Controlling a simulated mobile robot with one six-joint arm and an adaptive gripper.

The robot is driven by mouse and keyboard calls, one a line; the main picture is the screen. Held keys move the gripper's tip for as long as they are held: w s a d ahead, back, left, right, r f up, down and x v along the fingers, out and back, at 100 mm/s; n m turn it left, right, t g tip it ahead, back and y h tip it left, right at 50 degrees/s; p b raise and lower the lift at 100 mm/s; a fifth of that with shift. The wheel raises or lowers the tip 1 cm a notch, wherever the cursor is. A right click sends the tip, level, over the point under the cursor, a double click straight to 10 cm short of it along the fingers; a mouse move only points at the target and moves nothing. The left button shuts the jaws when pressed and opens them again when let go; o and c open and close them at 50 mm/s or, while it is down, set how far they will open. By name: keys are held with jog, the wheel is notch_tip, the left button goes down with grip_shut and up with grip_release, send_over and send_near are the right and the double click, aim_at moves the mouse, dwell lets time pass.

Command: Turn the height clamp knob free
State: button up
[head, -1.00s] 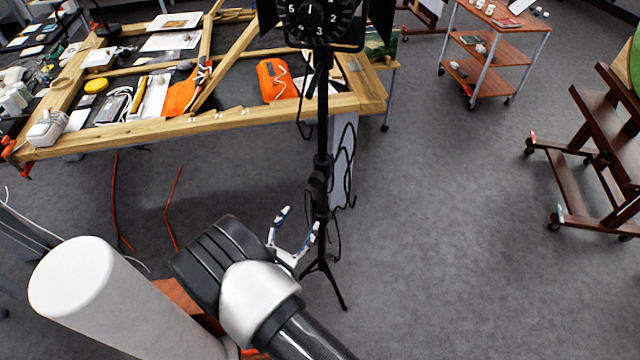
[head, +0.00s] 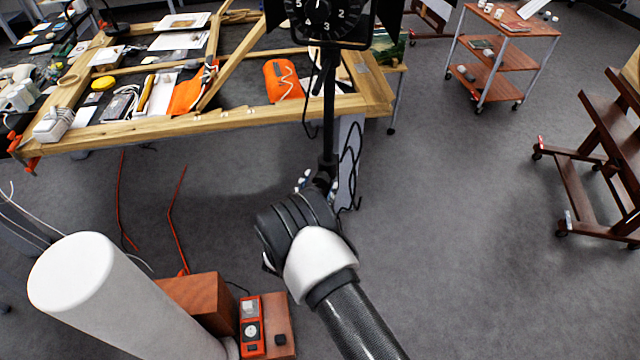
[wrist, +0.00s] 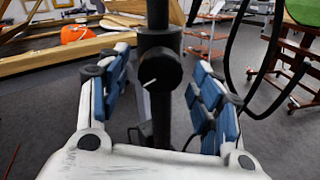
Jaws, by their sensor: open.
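The height clamp knob (wrist: 160,69) is a round black knob with a white line across its face, set on a black vertical stand pole (wrist: 158,15). In the wrist view it sits between the two fingers of my gripper (wrist: 158,90). The fingers, with blue pads, are open on either side, with a visible gap to the knob. In the head view my gripper (head: 318,182) reaches the stand pole (head: 328,115) below the lamp head (head: 320,20) and its numbered dial. My wrist hides most of the fingers, the knob and the lower stand there.
Black cables (head: 350,170) hang right of the pole. A wooden trolley (head: 497,75) and an easel (head: 600,170) stand at the right. Grey floor between them is clear.

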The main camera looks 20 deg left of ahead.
jog(key=shift+w, duration=0.9)
jog(key=c, duration=1.1)
jog(key=shift+o, duration=0.2)
